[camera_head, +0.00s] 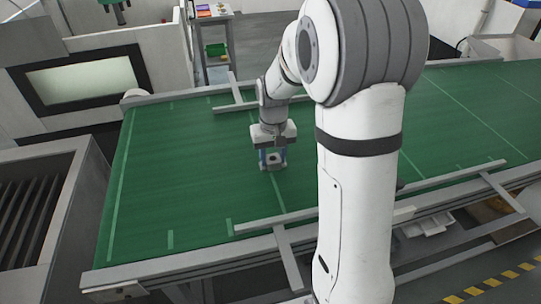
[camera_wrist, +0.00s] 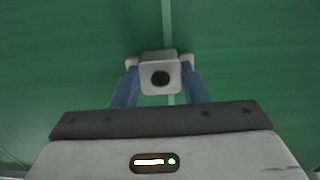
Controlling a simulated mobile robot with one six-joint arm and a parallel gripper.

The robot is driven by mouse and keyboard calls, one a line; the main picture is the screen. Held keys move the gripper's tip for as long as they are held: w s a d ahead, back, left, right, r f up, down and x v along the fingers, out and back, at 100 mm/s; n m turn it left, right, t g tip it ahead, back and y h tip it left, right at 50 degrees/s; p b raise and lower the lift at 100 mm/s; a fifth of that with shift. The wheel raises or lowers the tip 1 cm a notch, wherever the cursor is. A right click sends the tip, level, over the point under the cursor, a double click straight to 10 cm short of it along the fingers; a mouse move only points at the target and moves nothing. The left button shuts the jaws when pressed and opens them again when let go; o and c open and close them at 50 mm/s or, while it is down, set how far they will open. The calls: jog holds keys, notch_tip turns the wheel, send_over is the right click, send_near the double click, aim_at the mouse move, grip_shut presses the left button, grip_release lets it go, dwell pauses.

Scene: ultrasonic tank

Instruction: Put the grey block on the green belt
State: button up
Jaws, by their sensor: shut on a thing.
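The green belt (camera_head: 185,165) spans most of the head view, with pale stripes across it. It also fills the background of the wrist view (camera_wrist: 60,75). My gripper (camera_head: 270,163) points down over the left half of the belt. In the wrist view its blue fingers (camera_wrist: 160,85) are shut on the grey block (camera_wrist: 148,63), a small light-grey block with a dark round hole in the face toward the camera. The block also shows between the fingertips in the head view (camera_head: 273,159). It is at or just above the belt surface; I cannot tell whether it touches.
Metal guide rails lie along the belt's near side (camera_head: 275,220) and far side (camera_head: 262,103). A grey machine with slats (camera_head: 30,215) stands at the left. A small table (camera_head: 212,14) with coloured items stands behind. The belt's left part is clear.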

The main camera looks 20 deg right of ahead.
jog(key=shift+f, duration=0.2)
jog(key=o, duration=1.1)
jog(key=shift+c, duration=0.2)
notch_tip(320, 180, up, 11)
jog(key=s+t, duration=0.3)
jog(key=s, duration=1.7)
jog(key=shift+s+a+f+b, duration=0.15)
jog(key=shift+s+a+b, duration=0.15)
jog(key=shift+s+a, duration=0.15)
